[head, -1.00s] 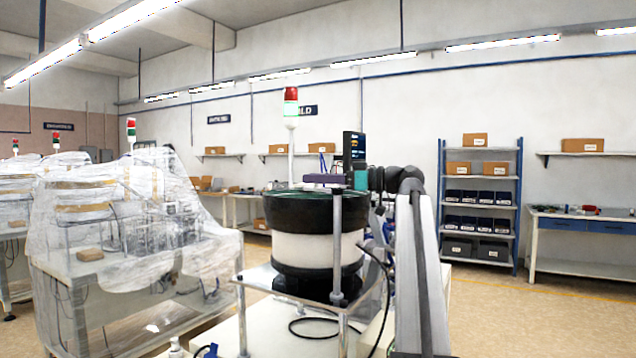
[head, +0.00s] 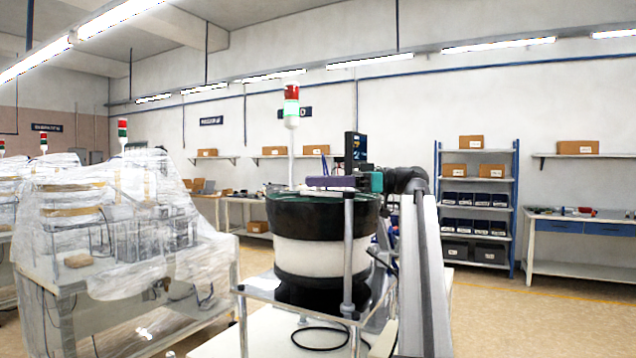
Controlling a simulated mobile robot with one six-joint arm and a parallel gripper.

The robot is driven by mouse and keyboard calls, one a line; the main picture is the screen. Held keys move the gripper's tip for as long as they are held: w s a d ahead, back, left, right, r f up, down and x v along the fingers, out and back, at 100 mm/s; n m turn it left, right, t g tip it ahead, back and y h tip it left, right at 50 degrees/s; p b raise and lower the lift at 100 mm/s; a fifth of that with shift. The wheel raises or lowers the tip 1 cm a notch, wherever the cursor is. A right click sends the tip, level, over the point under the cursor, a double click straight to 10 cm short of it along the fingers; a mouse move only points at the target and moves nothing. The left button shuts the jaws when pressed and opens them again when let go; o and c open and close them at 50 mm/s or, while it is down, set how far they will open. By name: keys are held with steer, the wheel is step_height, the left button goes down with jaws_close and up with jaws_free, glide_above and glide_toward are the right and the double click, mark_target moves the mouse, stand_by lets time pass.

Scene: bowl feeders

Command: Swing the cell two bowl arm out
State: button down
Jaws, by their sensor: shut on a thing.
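In the head view, the black and white feeder bowl (head: 322,247) stands upright on a raised plate in front of me. A grey upright post (head: 348,255) rises at its front right. A purple bar (head: 330,183) lies level over the bowl rim by the post top; I take it for the bowl arm, though its joint is not clear. My gripper (head: 370,182), with teal parts at the end of my black wrist, is at the bar's right end and shut on it. The fingertips are too small to make out.
A dark screen (head: 355,147) stands just above my gripper. A red and white beacon (head: 291,106) rises behind the bowl. A plastic-covered machine (head: 130,225) stands at left. A blue shelf rack (head: 479,205) and a bench (head: 580,228) stand farther back right, with open floor before them.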

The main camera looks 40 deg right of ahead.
steer(key=shift+r, duration=0.1)
steer(key=c, duration=1.5)
jaws_free()
steer(key=shift+w, duration=0.1)
steer(key=shift+d, duration=0.1)
steer(key=shift+p+v, duration=1.55)
steer(key=shift+v, duration=5.3)
